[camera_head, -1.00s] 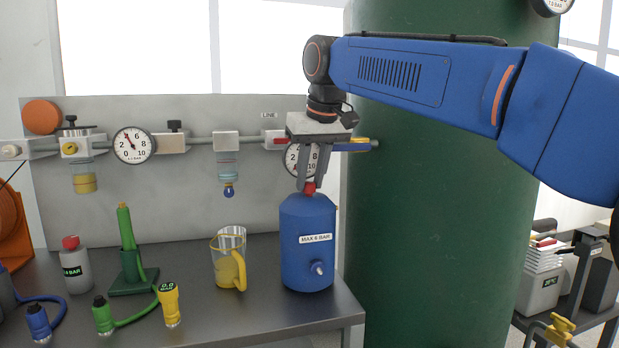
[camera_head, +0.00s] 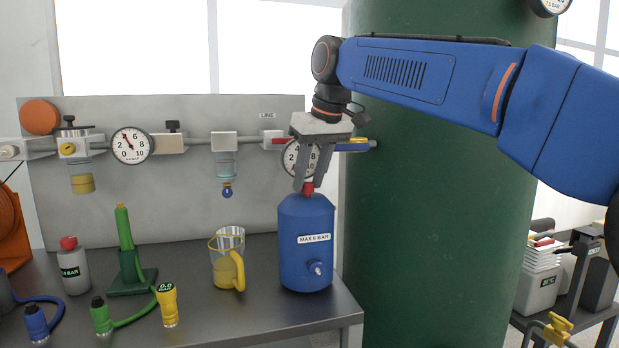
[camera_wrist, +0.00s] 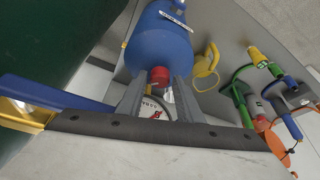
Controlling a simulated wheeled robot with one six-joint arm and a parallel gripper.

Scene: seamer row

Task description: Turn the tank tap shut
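The tap with a blue lever (camera_head: 352,140) and yellow body sits on the pipe running to the green tank (camera_head: 440,190). Its lever lies about along the pipe. In the wrist view the blue lever (camera_wrist: 55,95) shows at the left, beside my gripper and not between its fingers. My gripper (camera_head: 308,186) points down, open and empty, in front of the gauge (camera_head: 291,160). Its fingers partly hide the gauge and the pipe.
A jug (camera_head: 227,262) with yellow liquid, a green stand (camera_head: 130,265) and a grey red-capped bottle (camera_head: 74,268) stand left on the bench (camera_head: 250,325). A red-handled tap (camera_head: 279,140) is on the line behind my gripper. The panel (camera_head: 180,195) stands behind.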

